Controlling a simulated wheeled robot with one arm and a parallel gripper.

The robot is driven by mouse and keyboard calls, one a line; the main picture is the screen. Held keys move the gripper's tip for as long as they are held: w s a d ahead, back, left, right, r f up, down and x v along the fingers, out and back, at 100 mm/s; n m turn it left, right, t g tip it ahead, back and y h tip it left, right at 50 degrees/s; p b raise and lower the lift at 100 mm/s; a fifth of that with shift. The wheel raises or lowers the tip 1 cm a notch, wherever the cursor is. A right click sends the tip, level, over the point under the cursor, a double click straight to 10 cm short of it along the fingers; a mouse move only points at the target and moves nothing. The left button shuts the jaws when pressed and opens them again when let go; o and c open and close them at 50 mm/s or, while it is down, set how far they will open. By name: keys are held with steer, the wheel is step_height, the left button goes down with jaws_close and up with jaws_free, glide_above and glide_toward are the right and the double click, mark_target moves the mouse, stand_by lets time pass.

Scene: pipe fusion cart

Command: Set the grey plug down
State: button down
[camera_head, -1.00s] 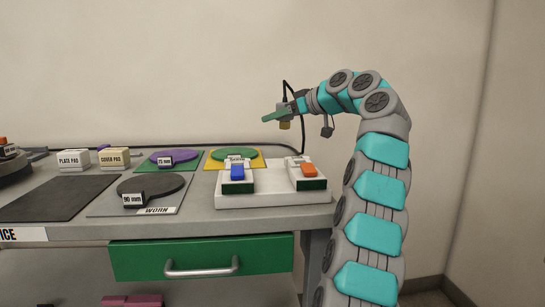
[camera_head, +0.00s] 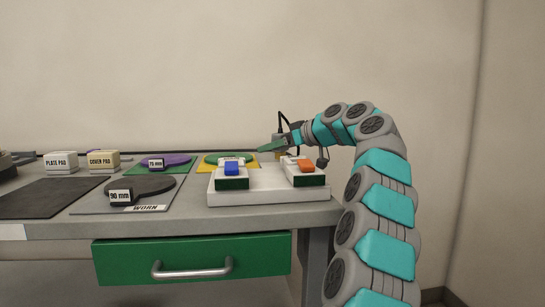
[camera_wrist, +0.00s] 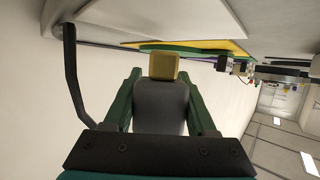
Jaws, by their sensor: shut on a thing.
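My gripper (camera_head: 272,145) is low behind the back edge of the white tray (camera_head: 268,197), beside the yellow mat. In the wrist view its two green fingers (camera_wrist: 162,85) are closed on the sides of the grey plug (camera_wrist: 160,106). The plug's yellow end block (camera_wrist: 163,66) shows between the fingertips. In the head view the plug is mostly hidden behind the fingers and the tray's block. I cannot tell whether its underside touches anything.
The yellow mat (camera_head: 206,168) with a green disc (camera_head: 215,157) lies left of my gripper. The tray bears a block with a blue piece (camera_head: 232,167) and one with an orange piece (camera_head: 306,166). A green drawer (camera_head: 125,262) is below.

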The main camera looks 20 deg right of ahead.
steer(key=shift+f, duration=0.85)
steer(key=shift+f+b, duration=0.15)
steer(key=shift+b, duration=0.15)
steer(key=shift+c, duration=1)
jaws_free()
steer(key=shift+r, duration=0.25)
steer(key=v, duration=1.2)
